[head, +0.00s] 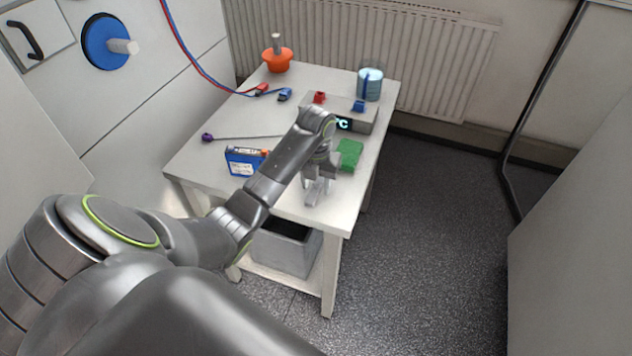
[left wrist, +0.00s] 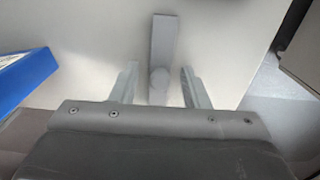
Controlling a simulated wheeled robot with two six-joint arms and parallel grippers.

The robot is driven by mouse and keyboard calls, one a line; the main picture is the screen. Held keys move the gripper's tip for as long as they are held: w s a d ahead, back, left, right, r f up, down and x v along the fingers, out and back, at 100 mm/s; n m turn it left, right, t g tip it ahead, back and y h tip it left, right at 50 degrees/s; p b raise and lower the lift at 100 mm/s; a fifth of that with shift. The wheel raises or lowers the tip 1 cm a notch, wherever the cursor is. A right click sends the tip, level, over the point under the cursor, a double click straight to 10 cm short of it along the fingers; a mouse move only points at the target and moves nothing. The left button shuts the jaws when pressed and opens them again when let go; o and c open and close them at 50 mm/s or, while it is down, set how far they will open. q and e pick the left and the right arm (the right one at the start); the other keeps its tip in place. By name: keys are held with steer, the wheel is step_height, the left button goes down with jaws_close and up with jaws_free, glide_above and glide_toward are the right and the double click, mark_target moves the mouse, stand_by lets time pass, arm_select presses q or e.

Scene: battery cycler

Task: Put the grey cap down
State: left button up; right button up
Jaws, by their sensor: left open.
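The grey cap (left wrist: 163,48) shows in the left wrist view as a plain grey bar with a round end, lying on or just above the white tabletop. My left gripper (left wrist: 164,86) is open, with one finger on each side of the cap's round end and a visible gap to each. In the head view my left gripper (head: 316,197) points down at the table's near right corner, and I cannot make out the cap clearly there. My right gripper is not in view.
The table's front and right edges are close.

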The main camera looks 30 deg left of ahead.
arm_select(q)
steer(key=shift+r, duration=0.55)
step_height(320, 180, up, 2)
steer(key=shift+r, duration=0.2)
step_height(320, 180, up, 9)
steer(key=p, duration=0.9)
steer(key=shift+f, duration=0.1)
